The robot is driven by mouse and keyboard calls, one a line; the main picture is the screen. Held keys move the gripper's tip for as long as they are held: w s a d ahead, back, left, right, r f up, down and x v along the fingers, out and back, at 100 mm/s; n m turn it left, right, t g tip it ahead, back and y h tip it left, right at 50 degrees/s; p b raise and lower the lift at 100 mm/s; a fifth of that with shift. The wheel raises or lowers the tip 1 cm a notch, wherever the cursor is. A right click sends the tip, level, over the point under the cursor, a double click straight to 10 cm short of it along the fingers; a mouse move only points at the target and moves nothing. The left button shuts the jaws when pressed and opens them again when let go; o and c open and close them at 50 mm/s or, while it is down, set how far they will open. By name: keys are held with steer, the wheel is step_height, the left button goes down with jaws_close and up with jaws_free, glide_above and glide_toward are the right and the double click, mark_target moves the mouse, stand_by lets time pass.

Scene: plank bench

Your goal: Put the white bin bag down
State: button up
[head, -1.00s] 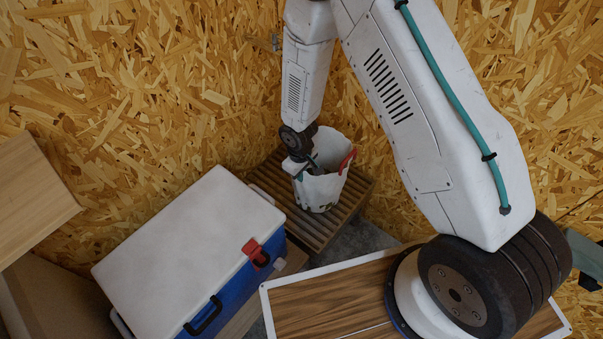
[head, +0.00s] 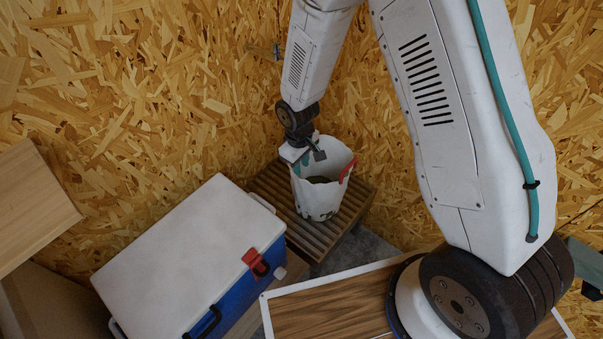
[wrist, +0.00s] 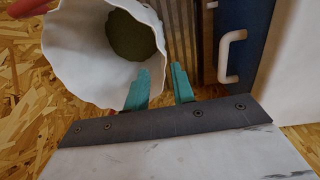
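The white bin bag (head: 322,203) stands upright and open-mouthed on a slatted wooden bench (head: 345,222) in the head view. A red tie or handle (head: 347,170) shows on its right rim. In the wrist view the bag (wrist: 85,50) fills the upper left, with something dark green at its bottom. My gripper (head: 310,157) is at the bag's left rear rim. In the wrist view its two teal fingers (wrist: 161,86) are apart with a gap between them. The left finger overlaps the bag's rim; whether they touch is unclear.
A blue cooler box with a white lid (head: 185,245) and red latch stands left of the bench. A wood-topped, white-edged surface (head: 325,310) is in front. A wooden box (head: 30,205) is at the far left. Chipboard walls (head: 180,90) close off the back.

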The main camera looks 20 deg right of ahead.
steer(key=s+d+r+m, duration=0.1)
steer(key=s+d+r, duration=0.1)
steer(key=r, duration=0.6)
steer(key=s+d+r+m, duration=0.1)
steer(key=s+d+r, duration=0.15)
steer(key=r, duration=0.55)
steer(key=s+d+r+m, duration=0.1)
steer(key=s+d+r, duration=0.15)
steer(key=r, duration=0.55)
steer(key=s+d+r+m, duration=0.2)
steer(key=s+r, duration=0.4)
steer(key=s, duration=0.4)
steer(key=s+d+r+m, duration=0.2)
steer(key=s+r, duration=0.4)
steer(key=s, duration=0.4)
steer(key=shift+s+d+r+t, duration=0.35)
steer(key=shift+d+t, duration=0.05)
steer(key=shift+d, duration=0.15)
